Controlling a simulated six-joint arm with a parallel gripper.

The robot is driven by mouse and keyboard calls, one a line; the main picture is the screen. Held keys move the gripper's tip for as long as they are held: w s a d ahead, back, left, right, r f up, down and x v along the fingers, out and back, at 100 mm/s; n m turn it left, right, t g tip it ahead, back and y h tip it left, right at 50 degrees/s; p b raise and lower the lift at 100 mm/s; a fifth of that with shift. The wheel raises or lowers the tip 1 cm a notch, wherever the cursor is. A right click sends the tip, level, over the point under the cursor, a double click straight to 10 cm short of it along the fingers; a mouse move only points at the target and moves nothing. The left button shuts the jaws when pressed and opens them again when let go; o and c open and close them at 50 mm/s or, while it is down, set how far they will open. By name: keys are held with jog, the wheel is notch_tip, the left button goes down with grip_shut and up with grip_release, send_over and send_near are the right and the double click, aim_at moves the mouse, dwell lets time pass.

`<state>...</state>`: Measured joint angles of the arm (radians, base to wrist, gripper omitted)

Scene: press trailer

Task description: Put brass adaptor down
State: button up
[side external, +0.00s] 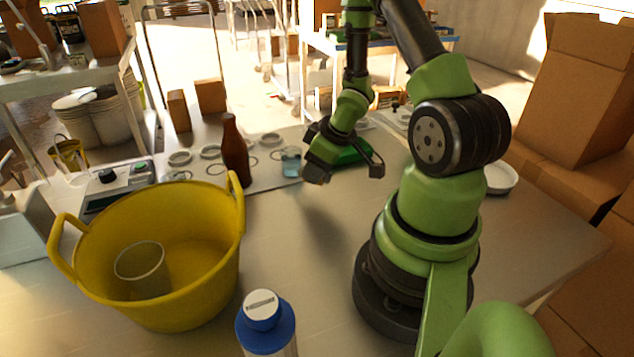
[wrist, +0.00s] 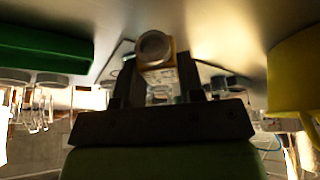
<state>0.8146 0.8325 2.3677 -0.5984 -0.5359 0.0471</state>
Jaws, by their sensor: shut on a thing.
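In the wrist view, the brass adaptor (wrist: 156,50) shows a round grey metal end and a yellowish body. It sits between the dark fingers of my gripper (wrist: 160,75), which is shut on it. In the side view, my gripper (side external: 319,171) hangs over the table (side external: 320,240), in front of the small blue glass and left of the green object. A small tan bit shows at its lower tip, and the adaptor is otherwise hard to make out there. A shadow lies on the table below.
A yellow basket (side external: 190,300) with a cup inside stands at left. A brown bottle (side external: 235,152), blue glass (side external: 291,163) and green object (side external: 352,153) stand behind. The table between basket and arm base is clear.

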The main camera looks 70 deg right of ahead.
jog(key=shift+f, duration=1.95)
jog(key=shift+f, duration=0.1)
jog(key=o, duration=1.1)
jog(key=shift+c, duration=0.2)
